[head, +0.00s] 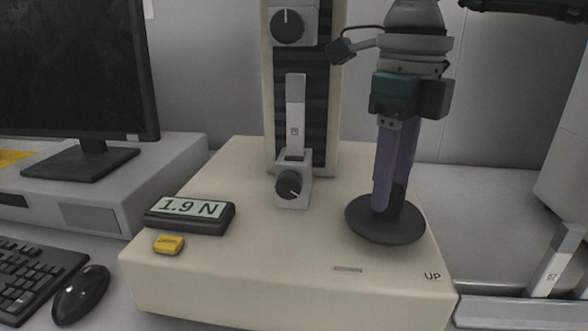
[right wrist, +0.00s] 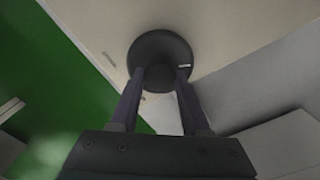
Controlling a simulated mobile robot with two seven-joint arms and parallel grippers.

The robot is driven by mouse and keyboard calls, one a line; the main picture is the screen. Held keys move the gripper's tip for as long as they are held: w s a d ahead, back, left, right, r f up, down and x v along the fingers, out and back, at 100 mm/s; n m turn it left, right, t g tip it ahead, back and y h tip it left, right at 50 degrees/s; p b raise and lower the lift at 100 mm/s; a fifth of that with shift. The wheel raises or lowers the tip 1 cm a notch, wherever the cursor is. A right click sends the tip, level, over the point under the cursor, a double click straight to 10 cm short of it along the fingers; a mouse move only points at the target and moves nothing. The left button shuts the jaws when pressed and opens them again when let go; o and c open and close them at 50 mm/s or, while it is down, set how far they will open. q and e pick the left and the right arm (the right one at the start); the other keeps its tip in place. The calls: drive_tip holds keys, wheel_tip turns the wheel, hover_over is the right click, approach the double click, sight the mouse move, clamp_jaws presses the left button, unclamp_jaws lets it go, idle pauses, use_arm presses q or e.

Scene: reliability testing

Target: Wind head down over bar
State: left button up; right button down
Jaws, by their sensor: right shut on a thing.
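The head (head: 288,25), a grey block with a round dark knob, sits high on the striped column. The bar (head: 295,103), a light grey upright strip with a small label, stands below it in a lower clamp (head: 292,187). A gap shows between head and bar top. The dark round handwheel (head: 385,228) lies at the right of the cream base; it also shows in the right wrist view (right wrist: 160,50). My right gripper (head: 388,203) points down, shut at the wheel with its fingertips (right wrist: 161,76) by the near rim; the gripped part is hidden. My left gripper is out of view.
A force display (head: 190,214) reads 1.9 N, with a yellow block (head: 169,244) before it. "UP" is printed on the base (head: 250,255) near the wheel. A monitor, keyboard and mouse (head: 81,294) stand left. Another labelled bar (head: 549,272) leans at far right.

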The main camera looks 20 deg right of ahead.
drive_tip(key=n, duration=0.6)
drive_tip(key=n+b, duration=0.1)
drive_tip(key=n, duration=0.4)
drive_tip(key=shift+n, duration=0.4)
drive_tip(key=n, duration=0.5)
drive_tip(key=shift+w+r+n, duration=0.1)
drive_tip(key=shift+n, duration=0.2)
drive_tip(key=n+b, duration=0.1)
drive_tip(key=n, duration=0.4)
drive_tip(key=shift+n, duration=0.3)
drive_tip(key=shift+c, duration=1.9)
unclamp_jaws()
wheel_tip(320, 180, up, 10)
drive_tip(key=p, duration=0.1)
